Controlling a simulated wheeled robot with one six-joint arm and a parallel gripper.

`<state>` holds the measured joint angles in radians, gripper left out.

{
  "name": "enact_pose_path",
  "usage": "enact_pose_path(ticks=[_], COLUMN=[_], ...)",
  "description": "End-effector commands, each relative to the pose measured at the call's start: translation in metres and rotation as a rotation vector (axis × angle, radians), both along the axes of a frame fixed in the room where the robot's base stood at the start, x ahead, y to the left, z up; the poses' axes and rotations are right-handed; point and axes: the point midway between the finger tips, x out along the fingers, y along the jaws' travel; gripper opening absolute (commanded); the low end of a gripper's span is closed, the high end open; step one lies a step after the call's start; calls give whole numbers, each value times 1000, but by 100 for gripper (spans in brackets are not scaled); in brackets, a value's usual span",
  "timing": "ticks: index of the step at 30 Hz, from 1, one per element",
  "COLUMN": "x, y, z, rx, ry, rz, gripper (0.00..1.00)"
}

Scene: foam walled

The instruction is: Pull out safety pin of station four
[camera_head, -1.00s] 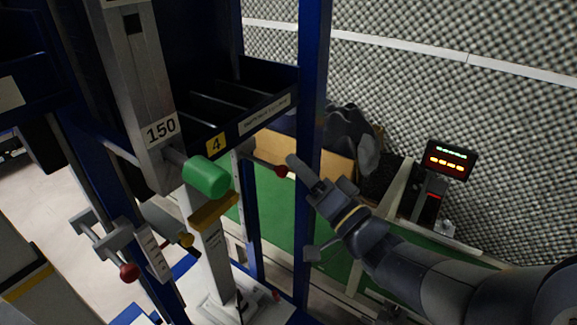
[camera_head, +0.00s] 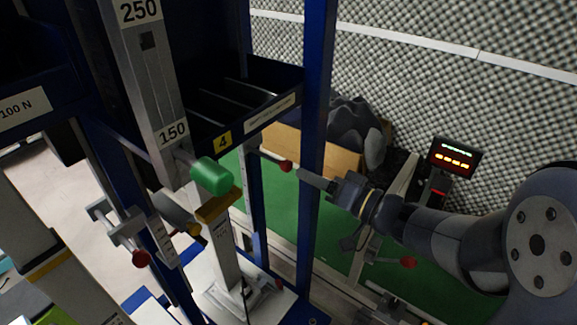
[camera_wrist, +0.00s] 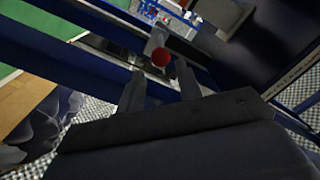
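The yellow label "4" (camera_head: 223,139) marks station four on the dark shelf's front edge. Beside its post, a red ball knob (camera_head: 286,166) sits on the end of a thin rod, which I take for the safety pin. My gripper (camera_head: 303,176) is just right of the knob and points left at it. In the wrist view the red knob (camera_wrist: 161,58) lies between the lines of my two fingers, around their tips. My gripper (camera_wrist: 161,70) is open with a gap on both sides of the knob. Whether the tips reach past the knob is unclear.
A blue upright (camera_head: 314,90) stands close to my gripper. A green cylinder (camera_head: 212,176) projects from the grey column (camera_head: 152,110) marked 150. Another red knob (camera_head: 141,258) is lower left. A lit display (camera_head: 454,157) stands right, before the foam wall.

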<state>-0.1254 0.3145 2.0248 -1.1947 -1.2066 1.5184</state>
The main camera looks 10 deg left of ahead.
Motion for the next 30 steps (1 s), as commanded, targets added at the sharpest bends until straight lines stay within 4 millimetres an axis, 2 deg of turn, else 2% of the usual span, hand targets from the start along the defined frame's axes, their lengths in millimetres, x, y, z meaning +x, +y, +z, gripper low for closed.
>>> enact_pose_path(ticks=[1,6,12,23,30], x=[2,13,22,24,24], y=[10,35,54,59,58], z=[0,0,0,0,0], rx=[1,0,0,0,0], ry=[0,0,-1,-1,-1], rz=[6,4,1,-1,-1], gripper=[34,34,34,34,15])
